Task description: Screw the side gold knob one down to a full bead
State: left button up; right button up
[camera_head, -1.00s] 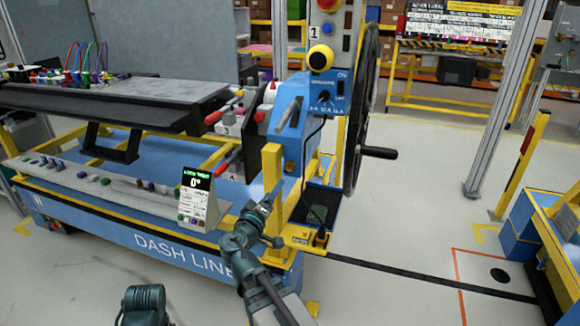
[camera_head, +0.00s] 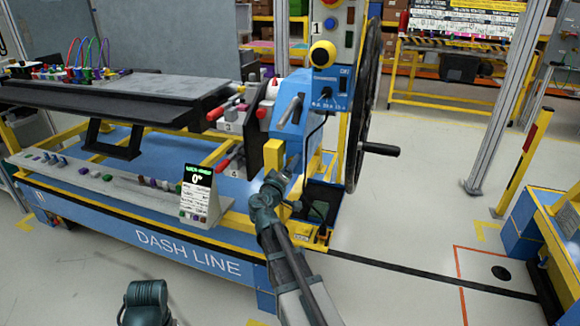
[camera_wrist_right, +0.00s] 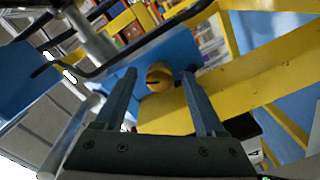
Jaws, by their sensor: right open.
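A round gold knob (camera_wrist_right: 158,77) sits on a blue panel in the right wrist view, between my right gripper's two fingers with a gap on either side. My right gripper (camera_wrist_right: 159,73) is open. In the head view the right gripper (camera_head: 291,166) is at the lower side of the blue housing (camera_head: 291,112), beside a yellow post (camera_head: 273,156). The knob cannot be made out there, at the gripper. My left gripper is not in view; only part of my left arm shows at the bottom.
A large black handwheel (camera_head: 366,110) with a side handle stands right of the housing. A small display (camera_head: 197,190) reading 0° stands on the bench's front. A yellow beam (camera_wrist_right: 262,78) runs close beside the fingers in the wrist view. The floor at right is mostly clear.

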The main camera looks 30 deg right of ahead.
jog(key=shift+w+d, duration=0.1)
jog(key=shift+d, duration=0.1)
grip_shut()
dwell(0.3)
jog(key=shift+a+m, duration=0.1)
jog(key=shift+m, duration=4.4)
